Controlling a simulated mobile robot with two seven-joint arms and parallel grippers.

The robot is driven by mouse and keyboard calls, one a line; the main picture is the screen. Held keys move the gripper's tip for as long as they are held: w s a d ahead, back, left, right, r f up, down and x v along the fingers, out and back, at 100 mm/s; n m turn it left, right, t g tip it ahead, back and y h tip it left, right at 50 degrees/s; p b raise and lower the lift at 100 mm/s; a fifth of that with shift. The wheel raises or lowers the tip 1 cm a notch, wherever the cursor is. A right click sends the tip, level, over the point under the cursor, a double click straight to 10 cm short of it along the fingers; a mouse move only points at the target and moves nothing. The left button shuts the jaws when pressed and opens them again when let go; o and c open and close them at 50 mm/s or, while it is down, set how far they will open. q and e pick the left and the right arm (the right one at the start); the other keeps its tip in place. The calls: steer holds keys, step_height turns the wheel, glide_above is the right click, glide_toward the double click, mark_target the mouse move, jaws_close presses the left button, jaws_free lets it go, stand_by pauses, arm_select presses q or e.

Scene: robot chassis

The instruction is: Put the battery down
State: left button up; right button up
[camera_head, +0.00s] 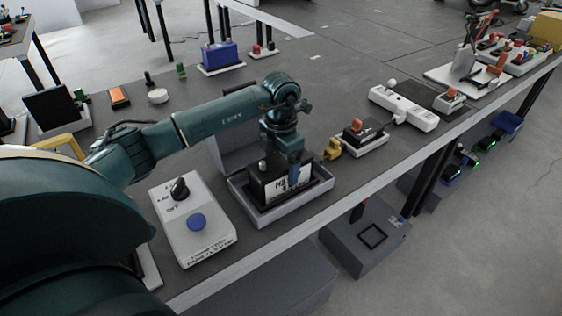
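The battery (272,189) is a black box with a white label on its front face. It is upright inside a shallow grey tray (318,192) near the table's front edge; I cannot tell whether its underside touches the tray floor. My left gripper (291,172) points down from above at the battery. One blue-dark finger lies against the label side, and the other finger is hidden. The gripper looks shut on the battery. My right gripper is not in view.
A white switch box (213,243) with a black knob and blue button stands left of the tray. A small device with a red part (357,125), a yellow piece (332,149) and a white power strip (403,107) stand to the right. A blue box (219,56) is behind.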

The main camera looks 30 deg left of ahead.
mark_target(281, 161)
arm_select(q)
steer(key=shift+r, duration=0.2)
step_height(281, 161, up, 12)
stand_by(0.4)
steer(key=shift+f, duration=0.1)
stand_by(0.4)
